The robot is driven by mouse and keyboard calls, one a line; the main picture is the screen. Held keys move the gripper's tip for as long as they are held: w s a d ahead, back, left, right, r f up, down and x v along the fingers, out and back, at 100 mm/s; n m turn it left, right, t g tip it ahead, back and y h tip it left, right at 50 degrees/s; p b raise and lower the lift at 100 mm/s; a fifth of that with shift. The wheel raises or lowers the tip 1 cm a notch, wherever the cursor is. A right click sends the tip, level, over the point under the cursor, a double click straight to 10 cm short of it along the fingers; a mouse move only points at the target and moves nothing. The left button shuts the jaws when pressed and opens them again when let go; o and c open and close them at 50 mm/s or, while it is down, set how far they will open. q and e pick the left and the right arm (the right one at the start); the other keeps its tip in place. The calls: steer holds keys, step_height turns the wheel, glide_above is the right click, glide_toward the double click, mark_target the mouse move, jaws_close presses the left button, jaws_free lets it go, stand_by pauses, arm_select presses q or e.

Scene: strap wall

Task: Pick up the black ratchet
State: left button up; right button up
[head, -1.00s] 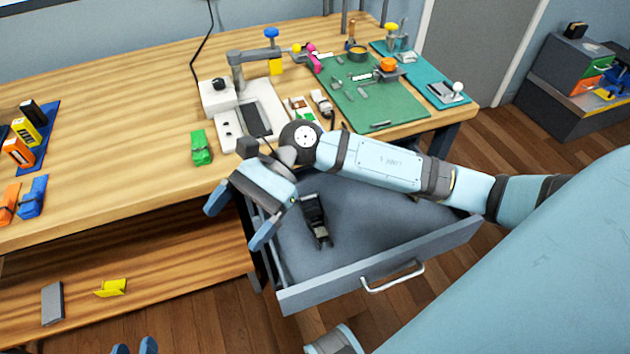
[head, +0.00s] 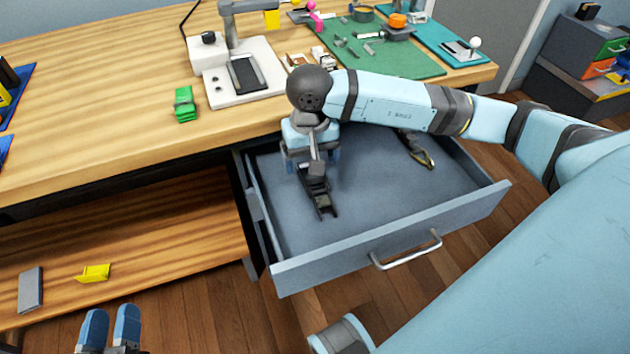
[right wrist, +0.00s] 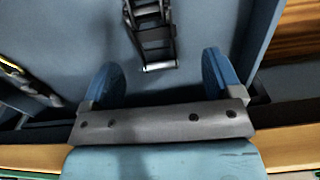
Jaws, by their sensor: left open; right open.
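The black ratchet (head: 321,200) lies in the open grey drawer, near its left side. It also shows in the right wrist view (right wrist: 151,38), ahead of and between the spread fingers. My right gripper (head: 312,160) points down into the drawer over the ratchet's back end and hides part of it. In the right wrist view its blue fingers (right wrist: 164,78) are open with nothing between their tips. Whether it touches the ratchet I cannot tell. My left gripper (head: 109,328) is open and empty at the lower left, well away from the drawer.
The drawer (head: 400,248) has raised walls and a front handle. A strap with a yellowish hook (head: 420,155) lies at its back right. The workbench (head: 120,150) overhangs behind, with a green block (head: 185,104) and a white device (head: 255,88). The drawer's middle is clear.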

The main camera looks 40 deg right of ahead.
mark_target(315, 180)
steer(key=f, duration=0.1)
steer(key=f+b, duration=0.1)
steer(key=f, duration=0.1)
steer(key=s+f, duration=0.1)
steer(key=shift+d+f, duration=0.15)
steer(key=shift+d, duration=0.15)
steer(key=shift+w+f+b, duration=0.15)
steer(key=shift+f+b, duration=0.2)
steer(key=shift+f, duration=0.45)
steer(key=c, duration=1.1)
arm_select(q)
steer(key=r, duration=0.1)
steer(key=d+r+t+h, duration=0.1)
steer(key=r, duration=0.1)
steer(key=shift+s, duration=0.2)
arm_select(e)
steer(key=shift+c, duration=0.2)
steer(key=shift+r, duration=0.15)
